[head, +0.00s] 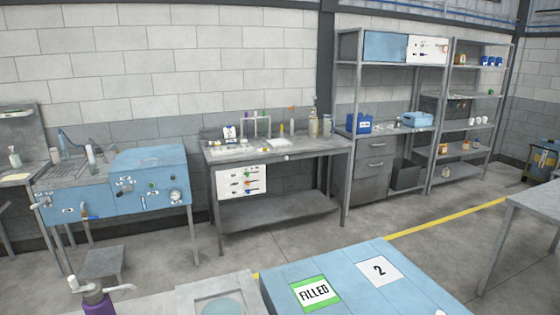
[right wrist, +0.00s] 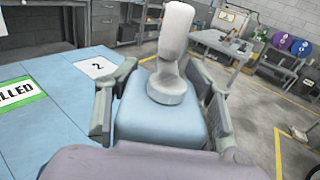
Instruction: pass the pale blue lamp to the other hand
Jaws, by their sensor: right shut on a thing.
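The pale blue lamp (right wrist: 160,122) shows in the right wrist view, with a pale blue, block-like body and a whitish-grey upright part (right wrist: 175,35) on a round foot on top. My right gripper (right wrist: 160,95) is shut on its body, one finger at each side. The lamp is at the right edge of the blue tabletop; I cannot tell whether it touches anything below. My left gripper is in neither view. My right gripper is not visible in the head view.
The blue tabletop (head: 345,275) bears a green "FILLED" sign (head: 314,293) and a "2" card (head: 379,270). A purple pump bottle (head: 96,298) stands at the lower left. A workbench (head: 280,150) and shelves (head: 465,120) stand along the back wall. Open floor lies between.

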